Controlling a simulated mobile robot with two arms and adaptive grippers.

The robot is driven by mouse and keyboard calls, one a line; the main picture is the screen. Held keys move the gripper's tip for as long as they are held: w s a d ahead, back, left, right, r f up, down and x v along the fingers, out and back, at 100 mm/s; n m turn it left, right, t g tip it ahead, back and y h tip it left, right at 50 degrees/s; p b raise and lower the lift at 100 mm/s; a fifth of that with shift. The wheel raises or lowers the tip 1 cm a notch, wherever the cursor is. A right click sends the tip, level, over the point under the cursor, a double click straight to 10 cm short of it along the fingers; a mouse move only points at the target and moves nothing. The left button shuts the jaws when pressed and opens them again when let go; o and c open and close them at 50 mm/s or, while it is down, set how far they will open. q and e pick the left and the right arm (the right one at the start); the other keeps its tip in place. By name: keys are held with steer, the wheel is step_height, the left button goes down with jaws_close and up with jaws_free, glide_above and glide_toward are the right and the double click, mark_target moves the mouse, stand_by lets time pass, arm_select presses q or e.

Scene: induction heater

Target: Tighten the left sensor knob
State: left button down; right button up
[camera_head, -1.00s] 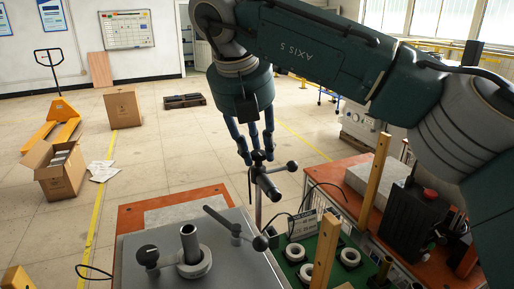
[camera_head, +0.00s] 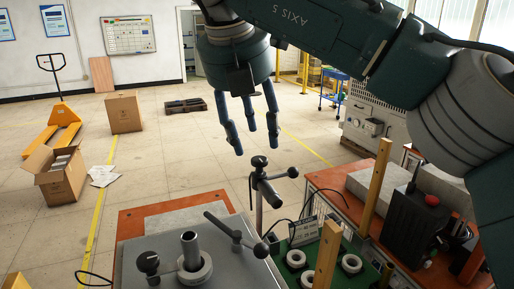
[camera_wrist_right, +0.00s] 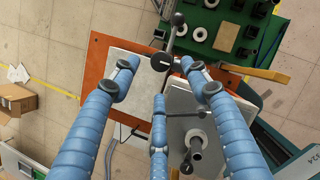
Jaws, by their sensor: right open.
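A sensor stand with a thin metal post (camera_head: 258,215) rises beside the grey heater (camera_head: 220,235). It has a black knob (camera_head: 259,161) on top and another dark knob (camera_head: 293,172) on a bar to the right. My right gripper (camera_head: 255,150) is open and empty above the top knob, its blue fingers spread and pointing down, apart from it. In the right wrist view the round black knob (camera_wrist_right: 162,63) shows between the spread fingers. Which knob is the left sensor knob I cannot tell for sure. My left gripper is not in view.
The heater carries an upright metal post (camera_head: 189,245), a black knob (camera_head: 148,262) and a lever (camera_head: 236,234). A green tray (camera_head: 322,262) with several rings lies to the right, near a wooden post (camera_head: 376,187). Open floor lies behind.

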steer(key=v, duration=0.6)
steer(key=shift+r, duration=0.25)
steer(key=shift+s, duration=0.1)
